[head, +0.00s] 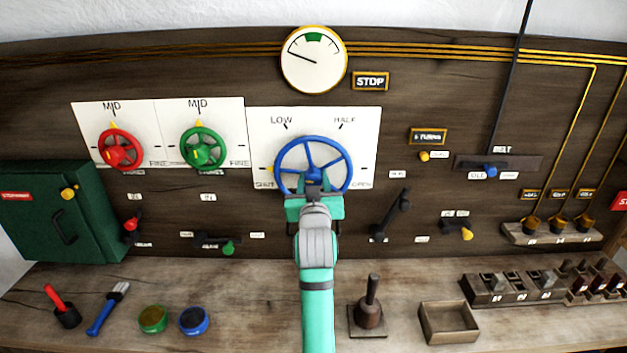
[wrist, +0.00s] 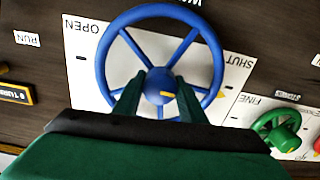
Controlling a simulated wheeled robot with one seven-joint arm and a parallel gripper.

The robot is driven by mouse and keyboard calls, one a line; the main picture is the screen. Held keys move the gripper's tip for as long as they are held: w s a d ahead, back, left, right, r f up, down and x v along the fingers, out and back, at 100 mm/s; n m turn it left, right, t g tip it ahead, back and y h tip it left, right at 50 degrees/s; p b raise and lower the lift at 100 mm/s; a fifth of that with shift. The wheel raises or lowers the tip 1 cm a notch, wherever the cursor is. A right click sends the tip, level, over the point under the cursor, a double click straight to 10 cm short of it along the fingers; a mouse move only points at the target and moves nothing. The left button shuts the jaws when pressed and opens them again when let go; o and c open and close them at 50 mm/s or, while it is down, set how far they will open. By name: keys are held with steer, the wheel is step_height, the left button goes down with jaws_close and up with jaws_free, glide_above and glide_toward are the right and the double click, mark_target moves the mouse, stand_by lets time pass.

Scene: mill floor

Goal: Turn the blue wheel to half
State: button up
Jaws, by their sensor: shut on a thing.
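The blue wheel (head: 313,140) is mounted upright on a white plate (head: 360,125) marked SHUT, LOW, HALF and OPEN. A small yellow mark shows at its left rim, by the SHUT tick. HALF is at the plate's upper right. My gripper (head: 313,184) is in front of the wheel's lower middle and hides part of it. In the wrist view, its two dark green fingers lie on either side of the blue hub (wrist: 158,84), shut on it. The hub's yellow line points toward the SHUT side.
A green wheel (head: 203,148) and a red wheel (head: 120,149) sit to the left, with pointers at MID. A round gauge (head: 314,60) is above. A black lever (head: 393,215) is at the lower right. The bench below holds a wooden tray (head: 449,322) and tools.

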steer(key=m, duration=1.1)
steer(key=shift+m, duration=0.3)
steer(key=m, duration=0.5)
steer(key=shift+m, duration=0.3)
steer(key=m, duration=0.6)
steer(key=shift+d+h, duration=0.1)
steer(key=shift+h, duration=0.3)
steer(key=o, duration=1.1)
steer(key=shift+c, duration=0.2)
